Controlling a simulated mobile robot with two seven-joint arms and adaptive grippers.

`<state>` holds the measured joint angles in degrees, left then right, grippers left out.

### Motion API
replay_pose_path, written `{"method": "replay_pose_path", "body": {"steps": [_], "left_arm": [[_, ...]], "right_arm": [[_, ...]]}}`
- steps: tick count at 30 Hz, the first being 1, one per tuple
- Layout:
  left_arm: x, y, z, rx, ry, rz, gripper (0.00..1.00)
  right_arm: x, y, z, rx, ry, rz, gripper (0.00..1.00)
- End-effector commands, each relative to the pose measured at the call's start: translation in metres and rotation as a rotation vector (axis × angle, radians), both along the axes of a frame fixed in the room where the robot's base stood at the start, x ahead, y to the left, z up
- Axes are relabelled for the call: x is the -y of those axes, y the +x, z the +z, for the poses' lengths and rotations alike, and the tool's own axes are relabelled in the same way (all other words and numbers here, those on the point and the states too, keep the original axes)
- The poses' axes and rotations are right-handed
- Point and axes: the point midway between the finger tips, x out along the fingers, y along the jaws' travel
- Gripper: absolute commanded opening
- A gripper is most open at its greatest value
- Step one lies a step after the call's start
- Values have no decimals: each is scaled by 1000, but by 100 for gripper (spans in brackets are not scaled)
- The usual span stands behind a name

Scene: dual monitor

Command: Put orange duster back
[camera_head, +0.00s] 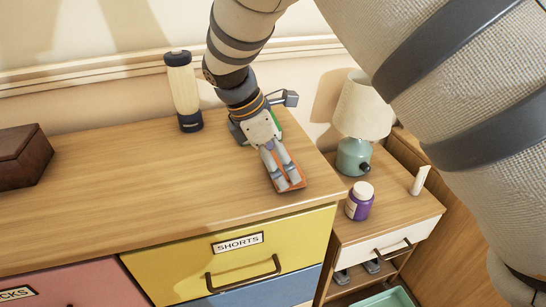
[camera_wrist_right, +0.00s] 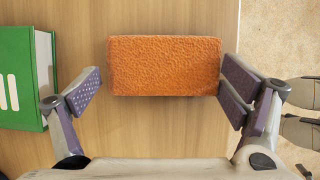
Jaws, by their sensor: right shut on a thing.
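The orange duster (camera_wrist_right: 164,66) is a rough rectangular block on the wooden dresser top. In the head view the duster (camera_head: 293,188) is partly covered by my right gripper (camera_head: 284,172), near the dresser's right end. My right gripper points down over it. In the right wrist view the duster lies between the two purple-padded fingers of that gripper (camera_wrist_right: 161,75), and the gripper is shut on it. The right finger is against its end; contact at the left finger is less clear. My left gripper is not in view.
A green book (camera_wrist_right: 20,80) lies beside the duster. A bottle (camera_head: 184,90) and a brown box (camera_head: 22,157) stand farther left on the dresser (camera_head: 130,170). A lower side table holds a lamp (camera_head: 362,108) and a purple jar (camera_head: 360,201). The dresser's middle is clear.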

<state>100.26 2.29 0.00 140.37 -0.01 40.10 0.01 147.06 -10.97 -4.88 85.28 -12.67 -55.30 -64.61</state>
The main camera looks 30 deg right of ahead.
Motion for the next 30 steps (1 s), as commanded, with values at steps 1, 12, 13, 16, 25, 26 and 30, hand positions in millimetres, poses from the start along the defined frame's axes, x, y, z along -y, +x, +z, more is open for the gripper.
{"method": "replay_pose_path", "body": {"steps": [1, 12, 13, 16, 25, 26, 30], "left_arm": [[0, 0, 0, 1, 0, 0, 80], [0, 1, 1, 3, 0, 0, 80], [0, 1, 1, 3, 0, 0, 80], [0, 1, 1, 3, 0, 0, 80], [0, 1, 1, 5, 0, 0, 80], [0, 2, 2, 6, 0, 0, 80], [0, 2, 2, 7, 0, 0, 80]], "right_arm": [[0, 1, 1, 3, 0, 0, 65], [0, 0, -1, 3, 0, 0, 100], [0, 0, -1, 3, 0, 0, 100], [0, 0, -1, 3, 0, 0, 100], [-8, 3, 21, 8, 1, 1, 100], [-11, 4, 28, 9, 1, 3, 100], [-26, 7, 65, 8, 1, 2, 100]]}}
